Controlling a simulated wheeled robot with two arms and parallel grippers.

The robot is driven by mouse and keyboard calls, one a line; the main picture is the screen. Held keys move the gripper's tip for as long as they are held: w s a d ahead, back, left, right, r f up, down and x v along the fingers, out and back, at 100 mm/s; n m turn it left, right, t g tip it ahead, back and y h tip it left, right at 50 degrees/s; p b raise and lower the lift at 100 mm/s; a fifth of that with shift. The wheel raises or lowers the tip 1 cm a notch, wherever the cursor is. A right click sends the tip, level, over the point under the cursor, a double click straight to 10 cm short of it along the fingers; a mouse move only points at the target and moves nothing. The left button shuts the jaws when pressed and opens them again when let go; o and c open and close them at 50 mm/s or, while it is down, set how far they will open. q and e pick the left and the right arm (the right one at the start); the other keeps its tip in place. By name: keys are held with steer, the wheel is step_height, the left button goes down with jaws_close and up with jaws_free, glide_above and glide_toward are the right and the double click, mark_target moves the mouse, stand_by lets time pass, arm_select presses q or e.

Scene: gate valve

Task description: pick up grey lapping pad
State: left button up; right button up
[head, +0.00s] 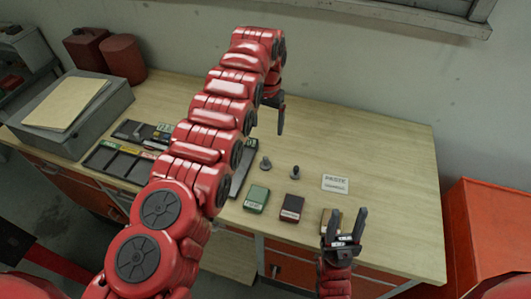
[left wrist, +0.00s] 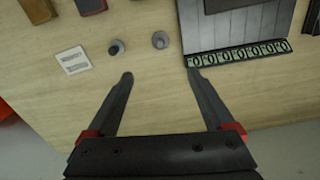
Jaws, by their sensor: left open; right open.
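Two small round knobbed pieces stand on the bench. The left one (head: 265,163) looks grey, also in the left wrist view (left wrist: 160,40); the other (head: 295,172) has a darker top and a pale rim in the left wrist view (left wrist: 116,47). I take these as the lapping pads, but no label on them is readable. My left gripper (head: 275,115) is open and empty, above the bench behind the pieces; its fingers in the left wrist view (left wrist: 160,85) point toward them without touching. My right gripper (head: 346,228) is open and empty at the front edge.
Green (head: 257,198), maroon (head: 292,208) and brown (head: 331,218) blocks line the front. A white card (head: 335,184) lies right of the knobs. A grey ribbed tray (left wrist: 240,25) with a strip of rings is partly hidden by my left arm in the head view. The bench's back right is clear.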

arm_select(q)
steer(key=b, duration=0.5)
glide_above(266, 157)
step_height(266, 157, down, 5)
step_height(266, 157, down, 6)
steer(key=shift+d+f+b, duration=0.15)
steer(key=shift+f+b, duration=0.05)
steer(key=shift+b, duration=0.6)
steer(key=shift+f, duration=0.15)
steer(key=shift+s+f+p, duration=0.1)
steer(key=shift+f+p, duration=0.35)
steer(key=shift+p, duration=0.2)
steer(key=f, duration=0.1)
steer(key=f+b, duration=0.1)
steer(key=f, duration=0.1)
steer(key=shift+a+f, duration=0.25)
steer(key=shift+f, duration=0.15)
steer(key=shift+f+b, duration=0.4)
steer(key=shift+b, duration=0.2)
steer(key=shift+r, duration=0.1)
jaws_close()
